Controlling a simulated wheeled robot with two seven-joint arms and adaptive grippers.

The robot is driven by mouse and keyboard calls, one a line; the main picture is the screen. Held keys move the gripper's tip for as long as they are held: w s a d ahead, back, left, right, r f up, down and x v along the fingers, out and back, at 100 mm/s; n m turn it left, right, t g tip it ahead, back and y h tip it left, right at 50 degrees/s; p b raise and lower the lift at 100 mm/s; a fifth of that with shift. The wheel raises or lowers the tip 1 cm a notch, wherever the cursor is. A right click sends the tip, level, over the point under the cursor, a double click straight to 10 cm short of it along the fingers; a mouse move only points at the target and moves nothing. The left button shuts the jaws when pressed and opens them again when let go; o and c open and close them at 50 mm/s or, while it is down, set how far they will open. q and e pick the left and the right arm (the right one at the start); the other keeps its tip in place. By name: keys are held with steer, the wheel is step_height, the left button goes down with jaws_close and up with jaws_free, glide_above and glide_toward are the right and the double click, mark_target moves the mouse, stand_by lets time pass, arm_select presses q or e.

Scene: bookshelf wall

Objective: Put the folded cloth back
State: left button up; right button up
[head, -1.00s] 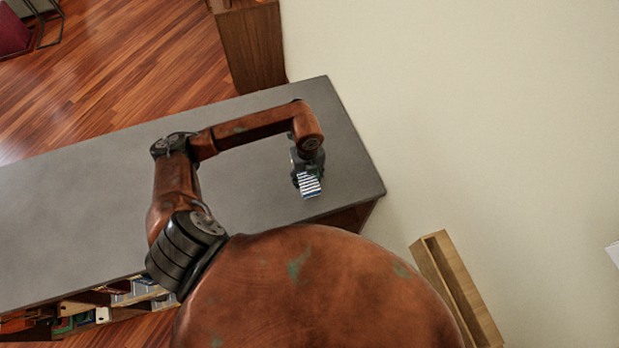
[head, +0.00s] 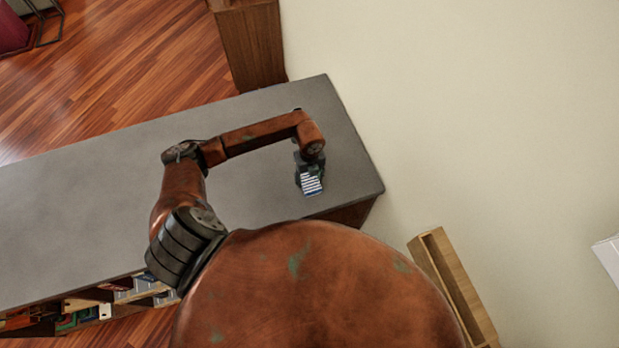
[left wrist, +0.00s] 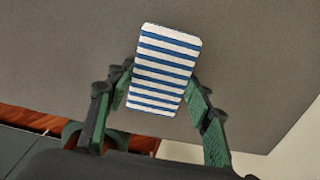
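The folded cloth (head: 312,184) has blue and white stripes and shows at the tip of my left gripper (head: 310,178), over the right end of the grey shelf top (head: 90,210). In the left wrist view the cloth (left wrist: 163,68) sits between the two green-padded fingers of the left gripper (left wrist: 160,92), with a finger at each side edge. The gripper is shut on it. Whether the cloth touches the grey top or is just above it, I cannot tell. My right gripper is not in view.
The grey top around the cloth is bare. Books (head: 100,305) show in the shelf's open front at lower left. A narrow wooden box (head: 455,290) stands at lower right, and a wooden cabinet (head: 250,45) stands behind.

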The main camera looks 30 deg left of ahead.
mark_target(309, 180)
arm_select(q)
steer(key=o, duration=0.4)
steer(key=shift+o, duration=0.2)
steer(key=shift+r, duration=0.55)
step_height(309, 180, up, 11)
steer(key=b, duration=0.2)
steer(key=shift+r+b, duration=0.15)
steer(key=shift+b, duration=0.15)
